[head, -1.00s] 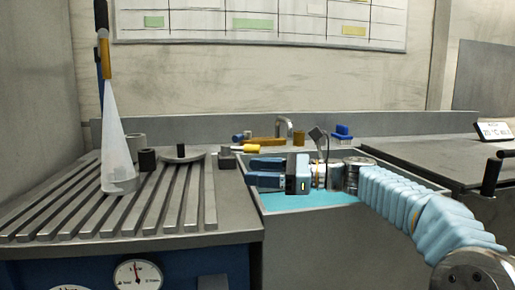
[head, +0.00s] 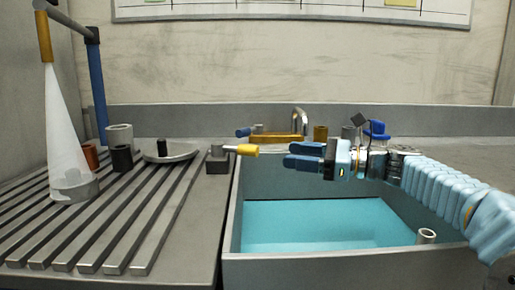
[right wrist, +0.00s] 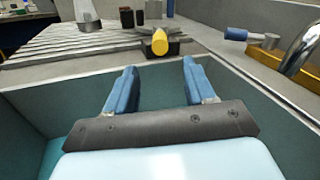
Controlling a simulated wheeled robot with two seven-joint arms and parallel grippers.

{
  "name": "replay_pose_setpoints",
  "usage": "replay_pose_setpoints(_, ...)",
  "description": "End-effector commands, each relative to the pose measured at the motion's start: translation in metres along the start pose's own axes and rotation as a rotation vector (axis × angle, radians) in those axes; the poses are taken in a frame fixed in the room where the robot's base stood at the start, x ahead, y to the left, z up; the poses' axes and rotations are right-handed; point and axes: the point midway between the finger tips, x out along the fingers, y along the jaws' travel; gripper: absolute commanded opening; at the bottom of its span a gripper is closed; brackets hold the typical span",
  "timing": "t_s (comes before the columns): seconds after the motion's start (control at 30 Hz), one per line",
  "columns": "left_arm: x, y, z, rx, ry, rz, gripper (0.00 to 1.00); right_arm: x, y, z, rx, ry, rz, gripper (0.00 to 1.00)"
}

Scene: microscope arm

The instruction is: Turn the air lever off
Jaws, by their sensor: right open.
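A lever with a yellow handle (head: 240,150) sits on a small dark block (head: 218,160) at the left rim of the sink; the handle points right, toward the sink. I take it as the air lever; no label shows. My right gripper (head: 292,155) is open and empty, right of the handle and apart from it, above the sink. In the right wrist view, the yellow handle end (right wrist: 160,42) lies beyond the two blue fingers (right wrist: 159,70), roughly centred between them. My left gripper is out of view.
The sink (head: 232,230) with blue water lies below my right arm. A tap (head: 298,122) on a yellow base, with a blue-handled lever (head: 243,132), stands behind.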

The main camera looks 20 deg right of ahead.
Motion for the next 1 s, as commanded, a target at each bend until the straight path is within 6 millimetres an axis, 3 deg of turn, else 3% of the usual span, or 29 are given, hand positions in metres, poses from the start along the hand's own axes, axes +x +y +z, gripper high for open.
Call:
replay_pose_setpoints(0.3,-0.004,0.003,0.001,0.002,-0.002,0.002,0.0,0.074,0.001,0.001,0.001,-0.001,0.004,0.54)
replay_pose_setpoints(0.5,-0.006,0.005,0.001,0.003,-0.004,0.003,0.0,0.104,0.0,0.0,0.001,0.001,0.002,0.54)
replay_pose_setpoints(0.9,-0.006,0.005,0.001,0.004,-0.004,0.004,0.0,0.114,0.0,0.0,0.0,0.0,-0.001,0.54)
replay_pose_setpoints(1.0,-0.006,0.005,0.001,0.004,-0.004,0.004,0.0,0.114,0.0,0.0,0.001,0.0,-0.001,0.42)
